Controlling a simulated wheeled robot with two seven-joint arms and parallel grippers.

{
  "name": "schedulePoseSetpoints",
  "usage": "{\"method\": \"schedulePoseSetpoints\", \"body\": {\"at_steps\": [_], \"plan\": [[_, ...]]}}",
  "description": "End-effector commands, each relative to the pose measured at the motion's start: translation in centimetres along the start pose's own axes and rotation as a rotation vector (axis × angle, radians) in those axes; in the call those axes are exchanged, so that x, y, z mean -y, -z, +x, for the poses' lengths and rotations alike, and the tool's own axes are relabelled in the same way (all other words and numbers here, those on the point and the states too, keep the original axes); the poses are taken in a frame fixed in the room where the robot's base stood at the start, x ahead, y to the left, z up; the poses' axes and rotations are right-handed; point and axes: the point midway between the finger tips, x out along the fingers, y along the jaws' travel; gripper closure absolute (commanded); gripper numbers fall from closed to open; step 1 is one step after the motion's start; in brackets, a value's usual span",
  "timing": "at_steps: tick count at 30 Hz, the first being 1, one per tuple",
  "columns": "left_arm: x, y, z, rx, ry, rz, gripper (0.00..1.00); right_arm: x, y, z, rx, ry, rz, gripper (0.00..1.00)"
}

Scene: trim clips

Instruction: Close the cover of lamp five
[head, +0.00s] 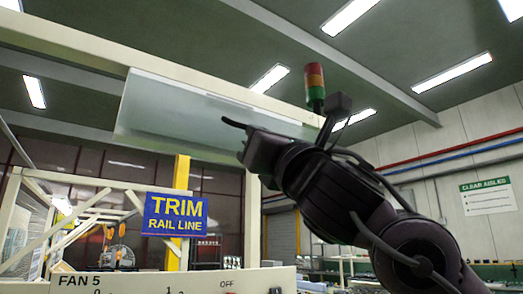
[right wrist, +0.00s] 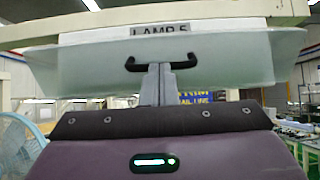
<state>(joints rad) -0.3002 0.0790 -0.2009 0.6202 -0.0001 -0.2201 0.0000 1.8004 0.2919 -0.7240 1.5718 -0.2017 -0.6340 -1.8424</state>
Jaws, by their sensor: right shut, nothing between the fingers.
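The lamp cover (head: 170,108) is a long, pale, translucent panel hanging at a slant below the cream overhead beam in the head view. In the right wrist view the cover (right wrist: 80,70) spans the picture, with a black handle (right wrist: 161,64) at its middle. A "LAMP 5" label (right wrist: 159,31) shows just above it, its lower part hidden by the cover's edge. My right gripper (right wrist: 161,68) is shut and empty, its fingertips at the middle of the handle; I cannot tell if they touch. In the head view my right gripper (head: 245,132) overlaps the cover's right part. My left gripper is not in view.
The overhead beam (head: 70,42) runs above the cover. A red and green signal light (head: 315,88) stands behind my right arm. A blue "TRIM RAIL LINE" sign (head: 176,214) and a "FAN 5" panel (head: 150,281) are lower down. A pale blue fan (right wrist: 18,145) shows at left in the wrist view.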

Motion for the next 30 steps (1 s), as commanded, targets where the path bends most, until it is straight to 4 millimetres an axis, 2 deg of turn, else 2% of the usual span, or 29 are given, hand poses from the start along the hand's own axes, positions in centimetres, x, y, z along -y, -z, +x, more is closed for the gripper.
{"method": "schedulePoseSetpoints", "body": {"at_steps": [7, 12, 15, 24, 30], "plan": [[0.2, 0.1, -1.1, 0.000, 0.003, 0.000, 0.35, 0.0, -1.6, 1.8, 0.001, -0.001, -0.003, 1.00], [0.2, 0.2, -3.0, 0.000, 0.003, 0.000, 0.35, 0.1, -2.5, 3.1, -0.008, 0.001, -0.003, 1.00], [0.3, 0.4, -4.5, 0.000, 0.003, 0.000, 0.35, 0.0, -3.1, 3.9, -0.098, -0.002, -0.003, 1.00], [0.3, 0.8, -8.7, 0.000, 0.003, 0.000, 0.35, 0.0, -3.1, 5.5, -0.305, -0.003, -0.002, 1.00], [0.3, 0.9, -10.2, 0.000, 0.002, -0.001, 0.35, 0.0, -2.9, 5.9, -0.382, -0.004, -0.002, 1.00]]}}
